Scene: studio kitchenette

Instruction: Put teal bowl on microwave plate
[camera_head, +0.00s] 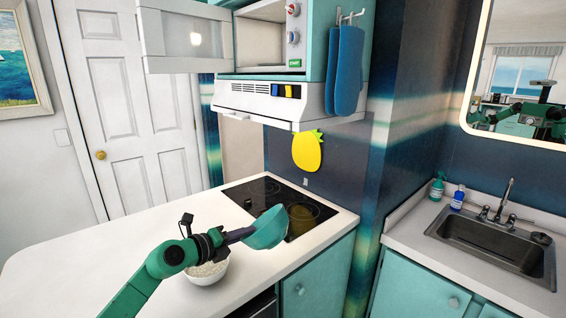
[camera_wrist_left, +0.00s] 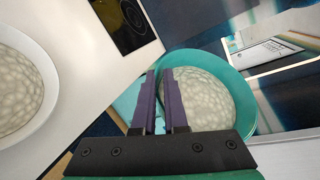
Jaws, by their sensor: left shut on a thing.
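The teal bowl (camera_head: 266,230) is held up over the counter near the cooktop, tilted. In the left wrist view the teal bowl (camera_wrist_left: 243,98) shows pale speckled contents inside. My left gripper (camera_head: 238,235) is shut on the bowl's rim, and its purple fingers (camera_wrist_left: 162,100) show close together there. The microwave (camera_head: 270,38) is above the range hood at the top, with its door (camera_head: 185,38) swung open to the left. The plate inside cannot be made out. My right gripper is not in view.
A white bowl (camera_head: 207,274) with pale contents stands on the white counter (camera_head: 110,262) below my left gripper. A black cooktop (camera_head: 262,191) is beyond. Blue towels (camera_head: 346,70) hang right of the microwave. The sink (camera_head: 497,245) is at right.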

